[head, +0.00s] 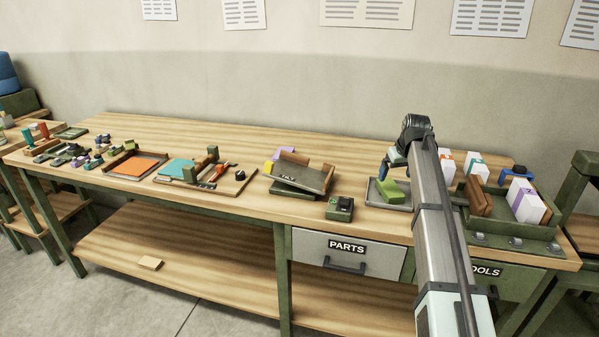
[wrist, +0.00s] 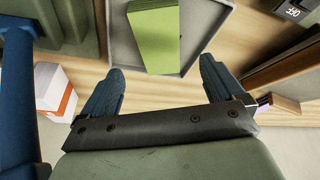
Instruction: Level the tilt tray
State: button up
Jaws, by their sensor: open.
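The tilt tray (head: 312,178) stands near the middle of the bench in the head view, a grey tray with wooden walls sloping on a dark base. Part of what looks like it shows at the right of the wrist view (wrist: 285,72). My gripper (head: 388,164) is to the right of it, above a shallow grey tray (head: 401,207) with a green block (head: 388,188). In the wrist view my gripper (wrist: 160,84) is open, its blue fingers wide apart with nothing between them. The green block (wrist: 155,40) lies beyond the fingertips.
White boxes (head: 525,204) and a green rack (head: 510,228) stand at the right. An orange-lined tray (head: 136,165) and a wooden board (head: 236,183) with parts are further left.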

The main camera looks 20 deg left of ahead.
jog(key=shift+a, duration=0.25)
jog(key=shift+c, duration=1.3)
jog(key=a+r, duration=0.1)
jog(key=a, duration=0.5)
jog(key=s+a+r+n, duration=0.1)
jog(key=a, duration=0.5)
jog(key=s+a+r+n, duration=0.1)
jog(key=a+r, duration=0.1)
jog(key=a, duration=0.3)
jog(key=shift+s+a+y, duration=0.25)
jog(key=shift+a+y, duration=0.15)
jog(key=c, duration=0.5)
jog(key=m+g, duration=0.4)
jog(key=m, duration=0.3)
send_near(269, 162)
jog(key=f, duration=0.3)
jog(key=a+f, duration=0.1)
jog(key=f, duration=0.2)
jog(key=a+f, duration=0.1)
jog(key=f, duration=0.3)
grip_shut()
